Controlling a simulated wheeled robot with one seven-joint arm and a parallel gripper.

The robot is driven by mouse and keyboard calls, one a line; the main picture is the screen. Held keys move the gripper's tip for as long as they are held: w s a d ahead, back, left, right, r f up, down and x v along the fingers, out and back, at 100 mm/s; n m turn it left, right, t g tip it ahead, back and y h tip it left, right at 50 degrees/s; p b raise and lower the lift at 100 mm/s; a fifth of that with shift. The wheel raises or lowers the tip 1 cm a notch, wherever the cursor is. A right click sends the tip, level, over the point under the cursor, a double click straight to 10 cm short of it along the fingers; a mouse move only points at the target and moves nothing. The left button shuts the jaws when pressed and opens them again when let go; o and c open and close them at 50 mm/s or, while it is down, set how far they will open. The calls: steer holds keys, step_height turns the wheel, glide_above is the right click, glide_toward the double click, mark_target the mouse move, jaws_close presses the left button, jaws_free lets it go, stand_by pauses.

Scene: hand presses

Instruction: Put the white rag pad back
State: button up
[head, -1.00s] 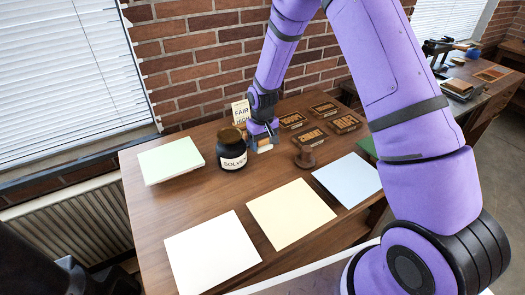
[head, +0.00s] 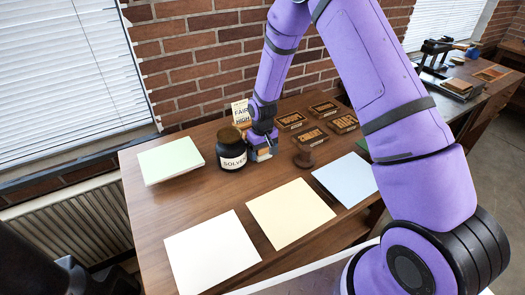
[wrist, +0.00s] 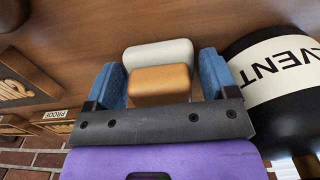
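The white rag pad (wrist: 158,54) has a pale, rounded pad and an orange-brown wooden block as its back. In the wrist view it sits between the blue fingers of my gripper (wrist: 163,82), which are close against the sides of the block. In the head view my gripper (head: 263,152) is low over the wooden table, right beside the black solvent jar, and mostly hides the pad. Whether the pad touches the table is hard to tell.
The solvent jar (head: 231,149) is close on the left; it also shows in the wrist view (wrist: 280,85). A stamp handle (head: 304,157) and several type blocks (head: 312,137) lie to the right. A sign (head: 241,112) stands behind. Paper stacks (head: 290,213) cover the front.

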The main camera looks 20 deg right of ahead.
step_height(320, 180, up, 13)
steer(key=s+d+r+t, duration=0.1)
steer(key=s+r, duration=0.3)
steer(key=r, duration=0.3)
steer(key=s+d+r+m+t, duration=0.1)
steer(key=s+d+r, duration=0.1)
steer(key=s+r, duration=0.4)
steer(key=s+d+r+t, duration=0.1)
steer(key=s+r, duration=0.2)
steer(key=r, duration=0.6)
steer(key=s+d+r+t, duration=0.1)
steer(key=s+r, duration=0.2)
steer(key=s, duration=0.8)
steer(key=s+d+r+m+t, duration=0.1)
steer(key=s+r, duration=0.3)
steer(key=s, duration=0.7)
steer(key=shift+d+r, duration=0.2)
steer(key=shift+d, duration=0.25)
steer(key=shift+w, duration=0.1)
